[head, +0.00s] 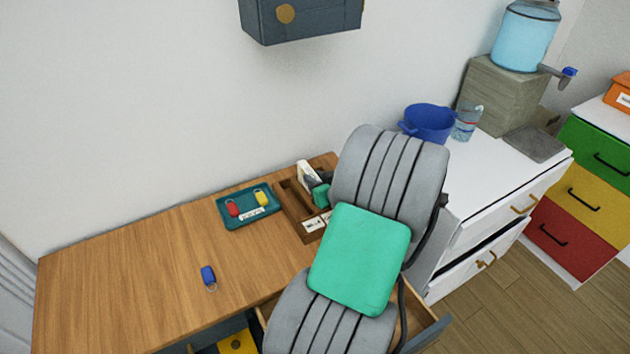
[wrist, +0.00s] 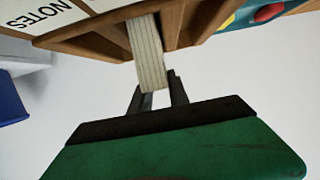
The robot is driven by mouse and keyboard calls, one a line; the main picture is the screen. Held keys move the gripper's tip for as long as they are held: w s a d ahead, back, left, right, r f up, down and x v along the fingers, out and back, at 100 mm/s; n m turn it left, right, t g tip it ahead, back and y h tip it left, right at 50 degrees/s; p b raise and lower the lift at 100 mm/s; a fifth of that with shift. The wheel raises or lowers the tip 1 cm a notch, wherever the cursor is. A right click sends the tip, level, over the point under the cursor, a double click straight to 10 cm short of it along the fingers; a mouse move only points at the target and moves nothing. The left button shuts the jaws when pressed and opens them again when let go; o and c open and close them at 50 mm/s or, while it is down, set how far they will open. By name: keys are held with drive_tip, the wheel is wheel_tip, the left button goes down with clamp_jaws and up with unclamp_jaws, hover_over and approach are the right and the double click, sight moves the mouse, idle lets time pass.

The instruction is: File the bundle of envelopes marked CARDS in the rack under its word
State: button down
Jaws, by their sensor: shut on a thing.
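The bundle of envelopes (head: 307,176) is a pale upright stack at the far end of the wooden rack (head: 289,208) in the head view. In the wrist view the bundle (wrist: 149,58) shows its layered edge, with wooden rack walls (wrist: 107,46) on both sides of its far part. I cannot tell how deep it sits or whether it touches the rack floor. My gripper (wrist: 158,98) is shut on its near end. The rack carries white word labels (head: 313,224); one reads NOTES (wrist: 45,20) in the wrist view. The word CARDS is not visible.
A teal tray (head: 222,212) with a red and a yellow key tag is left of the rack. A blue key tag (head: 208,276) lies on the wooden desk (head: 120,275). My arm hides the desk's right part. A blue pot (head: 428,123) stands on the white cabinet.

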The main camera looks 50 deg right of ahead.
drive_tip(key=shift+f, duration=0.1)
drive_tip(key=c, duration=1.3)
unclamp_jaws()
drive_tip(key=shift+o, duration=0.2)
